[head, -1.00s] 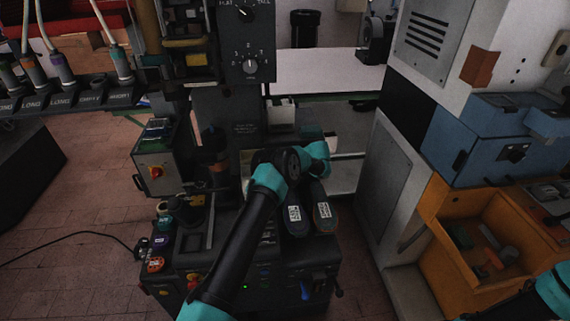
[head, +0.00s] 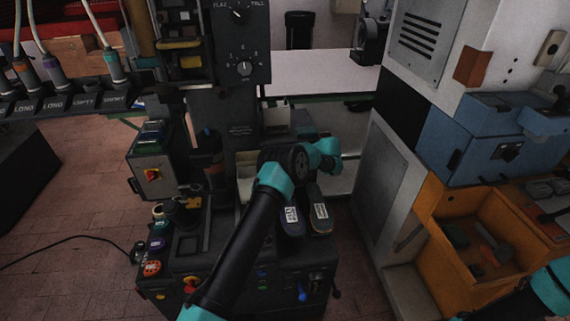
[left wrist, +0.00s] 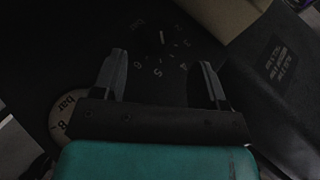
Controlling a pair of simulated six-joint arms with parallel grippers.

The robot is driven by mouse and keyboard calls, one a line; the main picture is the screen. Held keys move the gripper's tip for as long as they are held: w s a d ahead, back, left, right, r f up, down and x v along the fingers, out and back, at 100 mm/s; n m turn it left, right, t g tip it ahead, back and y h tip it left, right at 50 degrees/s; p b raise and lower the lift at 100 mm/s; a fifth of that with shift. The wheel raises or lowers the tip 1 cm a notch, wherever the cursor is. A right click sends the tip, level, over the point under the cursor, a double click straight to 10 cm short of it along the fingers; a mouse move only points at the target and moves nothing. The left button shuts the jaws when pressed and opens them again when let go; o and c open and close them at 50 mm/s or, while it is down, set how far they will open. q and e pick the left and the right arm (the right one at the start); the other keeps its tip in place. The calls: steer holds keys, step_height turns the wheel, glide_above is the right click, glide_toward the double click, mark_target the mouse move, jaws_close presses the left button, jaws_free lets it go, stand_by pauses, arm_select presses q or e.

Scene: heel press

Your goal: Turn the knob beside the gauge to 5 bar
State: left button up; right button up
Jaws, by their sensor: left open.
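In the left wrist view a dark dial knob (left wrist: 160,40) with a short white pointer mark sits on a black panel, ringed by white numbers and an OFF-like mark. The 5 is below it. The round, pale gauge (left wrist: 68,108), marked bar and 8, is at lower left, partly hidden by my gripper. My left gripper (left wrist: 161,65) is open, fingers apart, with the knob showing beyond and between the fingertips; contact cannot be told. In the head view my left arm reaches to the machine's front; its fingers, this knob and the gauge cannot be made out. My right gripper is out of frame.
Two labelled shoes (head: 291,218) (head: 319,211) lie beside my left forearm on the press. An upper panel carries another numbered knob (head: 243,68). A control box with a red switch (head: 152,174) is at left, an orange bin (head: 445,201) at right.

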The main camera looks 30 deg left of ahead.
arm_select(q)
steer(key=v, duration=1)
steer(key=shift+d, duration=0.3)
steer(key=shift+r, duration=0.15)
